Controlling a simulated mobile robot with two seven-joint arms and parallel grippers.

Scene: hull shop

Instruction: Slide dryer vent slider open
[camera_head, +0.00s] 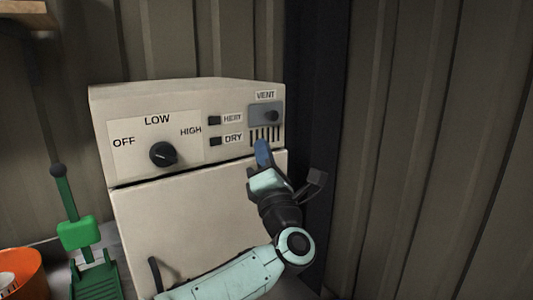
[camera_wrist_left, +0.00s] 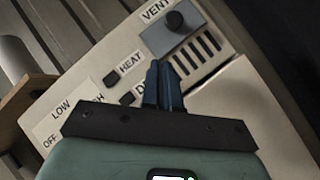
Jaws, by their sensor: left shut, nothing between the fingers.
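The dryer (camera_head: 190,225) is a cream box with a control panel. At the panel's right end is the grey vent slider (camera_head: 263,112) with a dark round knob, under a VENT label. Dark vertical slots show below the slider plate. The slider also shows in the left wrist view (camera_wrist_left: 175,38), up and right of the fingers. My left gripper (camera_head: 262,148) is shut and empty, its blue fingertips just below the slots in the head view. In the left wrist view the fingers (camera_wrist_left: 161,75) are together, apart from the knob. My right gripper is not in view.
The panel also has a black dial (camera_head: 163,154) and HEAT and DRY buttons (camera_head: 215,120). A green lever device (camera_head: 80,235) and an orange bucket (camera_head: 22,272) stand at the left. Corrugated wall (camera_head: 420,150) lies to the right.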

